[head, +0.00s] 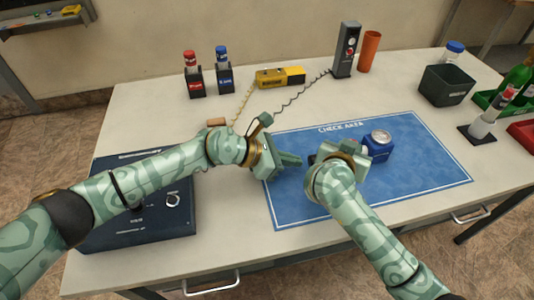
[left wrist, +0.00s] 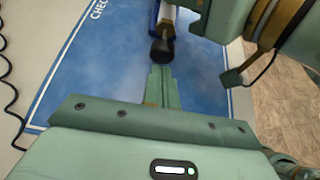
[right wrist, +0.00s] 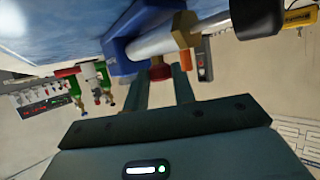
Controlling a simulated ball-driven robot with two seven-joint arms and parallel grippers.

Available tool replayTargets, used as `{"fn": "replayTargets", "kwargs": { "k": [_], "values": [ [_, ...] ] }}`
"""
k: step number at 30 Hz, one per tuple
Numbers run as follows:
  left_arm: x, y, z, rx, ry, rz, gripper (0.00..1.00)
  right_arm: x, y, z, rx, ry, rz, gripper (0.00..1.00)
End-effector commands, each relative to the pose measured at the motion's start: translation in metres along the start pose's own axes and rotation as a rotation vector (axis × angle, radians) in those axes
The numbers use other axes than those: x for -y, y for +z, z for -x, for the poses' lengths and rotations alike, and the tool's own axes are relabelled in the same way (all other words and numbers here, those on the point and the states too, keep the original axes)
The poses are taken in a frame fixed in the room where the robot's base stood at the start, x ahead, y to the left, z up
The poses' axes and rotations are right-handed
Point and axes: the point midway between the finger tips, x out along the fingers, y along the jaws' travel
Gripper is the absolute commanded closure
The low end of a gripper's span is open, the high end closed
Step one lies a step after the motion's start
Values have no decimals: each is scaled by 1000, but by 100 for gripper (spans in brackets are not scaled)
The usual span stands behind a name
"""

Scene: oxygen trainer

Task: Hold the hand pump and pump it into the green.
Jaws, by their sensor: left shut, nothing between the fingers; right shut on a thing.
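The hand pump, with its blue body (head: 377,152) and round gauge (head: 380,137), is at the blue check-area mat. In the right wrist view it shows as a blue body with a white cylinder (right wrist: 165,42) and a black knob (right wrist: 257,14). My right gripper (right wrist: 161,76) is shut on the pump, at a red-brown part between its fingers. My arm hides part of the pump in the head view. My left gripper (head: 297,160) is shut and empty, left of the pump. Its tips point at the black knob, close to it in the left wrist view (left wrist: 162,52); contact is unclear.
The blue mat (head: 420,180) is mostly clear. A dark blue case (head: 150,225) lies at the left. Behind are a yellow device (head: 280,77), red and blue bottles in holders, a grey unit (head: 345,50) and an orange cup (head: 369,52). A dark bin (head: 446,85) stands right.

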Motion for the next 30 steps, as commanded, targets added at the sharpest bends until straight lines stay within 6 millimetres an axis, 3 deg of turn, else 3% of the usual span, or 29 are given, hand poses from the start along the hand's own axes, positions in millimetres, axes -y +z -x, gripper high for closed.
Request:
{"fn": "replayTargets", "kwargs": {
  "k": [6, 12, 30],
  "values": [
    [-1, 0, 50, -2, 3, -2, 100, -1, 0, 0, 2, 2, -2, 100],
    [-1, 0, 75, -2, 1, 1, 100, -1, 0, -1, 1, 3, -2, 100],
    [-1, 0, 82, -2, 1, 1, 100, -2, 0, -1, -1, 5, 0, 100]
  ]
}}
